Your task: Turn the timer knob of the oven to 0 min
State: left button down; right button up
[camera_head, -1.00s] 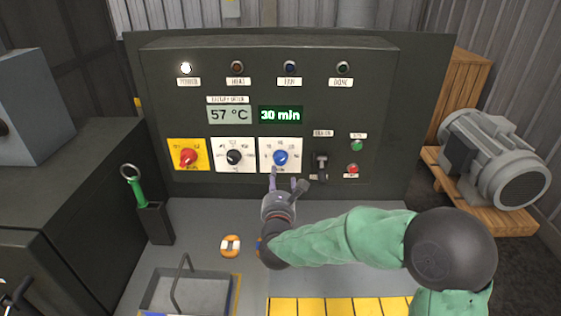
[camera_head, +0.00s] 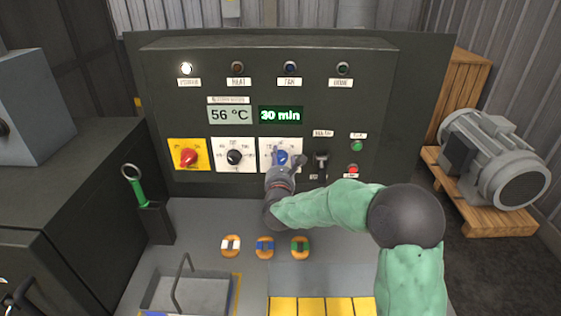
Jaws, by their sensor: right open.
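The oven's control panel (camera_head: 190,115) stands upright at the back. The blue timer knob (camera_head: 281,157) sits on a white dial plate (camera_head: 265,144), below a green display (camera_head: 281,115) that reads 30 min. My right gripper (camera_head: 283,160) is open at the blue knob, with its fingers around or just in front of it. I cannot tell whether they touch it. The gripper and wrist hide the lower part of the dial plate. My left gripper does not show.
A red knob (camera_head: 189,157) and a black knob (camera_head: 234,157) are left of the timer. A black lever (camera_head: 321,164) stands close on the right. Three banded rings (camera_head: 231,245) and a grey tray (camera_head: 165,292) are on the bench. A motor (camera_head: 494,160) is at right.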

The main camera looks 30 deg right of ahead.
jog(key=c, duration=1.1)
